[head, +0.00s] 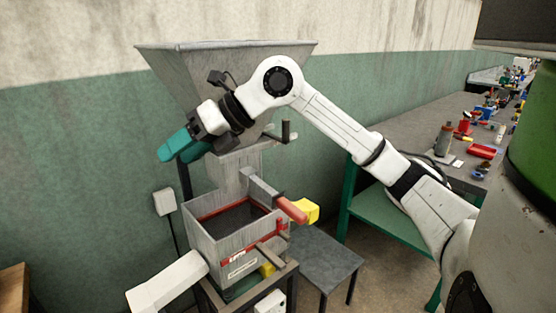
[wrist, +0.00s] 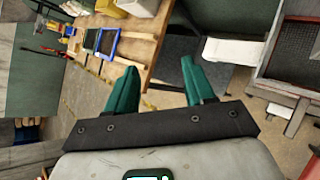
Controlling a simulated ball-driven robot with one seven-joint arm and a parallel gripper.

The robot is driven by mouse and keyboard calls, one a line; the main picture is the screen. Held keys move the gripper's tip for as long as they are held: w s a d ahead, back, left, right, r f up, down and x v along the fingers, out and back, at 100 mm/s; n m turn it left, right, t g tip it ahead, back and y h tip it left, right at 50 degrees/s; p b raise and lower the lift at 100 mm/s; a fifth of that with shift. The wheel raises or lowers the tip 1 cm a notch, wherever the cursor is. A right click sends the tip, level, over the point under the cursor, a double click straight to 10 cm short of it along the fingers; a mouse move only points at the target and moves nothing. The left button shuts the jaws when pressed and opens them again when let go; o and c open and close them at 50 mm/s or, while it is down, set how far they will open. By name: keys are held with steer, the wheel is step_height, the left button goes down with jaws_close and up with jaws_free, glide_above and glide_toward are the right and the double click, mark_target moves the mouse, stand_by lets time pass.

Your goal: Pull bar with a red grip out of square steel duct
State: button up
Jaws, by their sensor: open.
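The bar (head: 262,187) is flat and grey, with a red grip (head: 291,209) on its near right end. It slants out from the square steel duct (head: 232,170) under the hopper; its inner end is hidden. My gripper (head: 178,149) is up and left of the duct, apart from the bar, with teal fingers pointing left and down. In the wrist view my gripper (wrist: 160,66) is open, with nothing between the fingers. I cannot make out the bar in the wrist view.
A large steel hopper (head: 190,70) stands above the duct, with a crank handle (head: 286,132) at its side. An open steel box (head: 212,232) sits below. A yellow block (head: 307,211) is beside the red grip. A cluttered workbench (head: 430,130) stands at right.

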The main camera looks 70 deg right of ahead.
mark_target(294, 208)
steer(key=s+d+f+m+g+h, duration=0.1)
steer(key=s+d+f+g+h, duration=0.1)
steer(key=s+d, duration=0.2)
steer(key=s+d+f+m+g+h, duration=0.1)
steer(key=s+d+f+g+h, duration=0.1)
steer(key=s+d, duration=0.2)
steer(key=s+d+f+m+g+h, duration=0.1)
steer(key=s+d+f+g+h, duration=0.1)
steer(key=d, duration=0.5)
steer(key=shift+s+d+f, duration=0.15)
steer(key=shift+s+f, duration=0.15)
steer(key=shift+s, duration=0.35)
steer(key=shift+s+d+f, duration=0.1)
steer(key=shift+s+f, duration=0.2)
steer(key=shift+s, duration=0.35)
steer(key=shift+d+f+m+g, duration=0.1)
steer(key=shift+f+m+g, duration=0.1)
steer(key=shift+m+g, duration=0.1)
steer(key=p+x, duration=0.1)
steer(key=x, duration=0.9)
steer(key=shift+w+d+f, duration=0.1)
steer(key=shift+d+f, duration=0.05)
jaws_close()
